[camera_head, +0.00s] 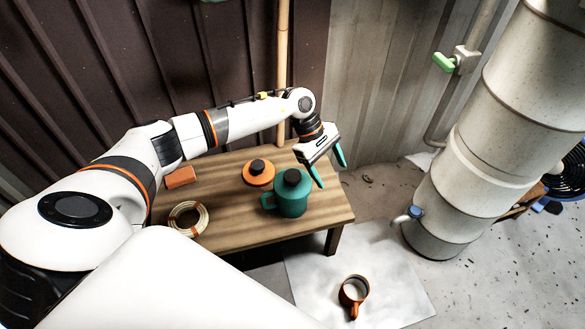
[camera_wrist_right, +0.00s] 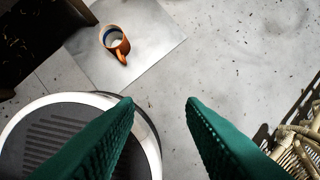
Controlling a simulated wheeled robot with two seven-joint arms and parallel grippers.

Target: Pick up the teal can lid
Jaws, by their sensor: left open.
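The teal can (camera_head: 291,206) stands upright near the right end of the wooden table, its handle to the left. Its teal lid with a black knob (camera_head: 292,177) sits on top. My left gripper (camera_head: 332,176) is open and empty, just to the right of the lid and apart from it, fingers pointing down. My right gripper (camera_wrist_right: 160,102) is open and empty over the concrete floor, with its teal ribbed fingers wide apart in the right wrist view; it does not show in the head view.
On the table (camera_head: 237,219), an orange lid (camera_head: 258,173) lies beside the teal can, with a rattan coil (camera_head: 188,218) and an orange block (camera_head: 180,177) farther left. An orange mug (camera_head: 354,291) stands on a pale floor sheet (camera_head: 395,290). A thick pale pipe (camera_head: 480,165) rises at right.

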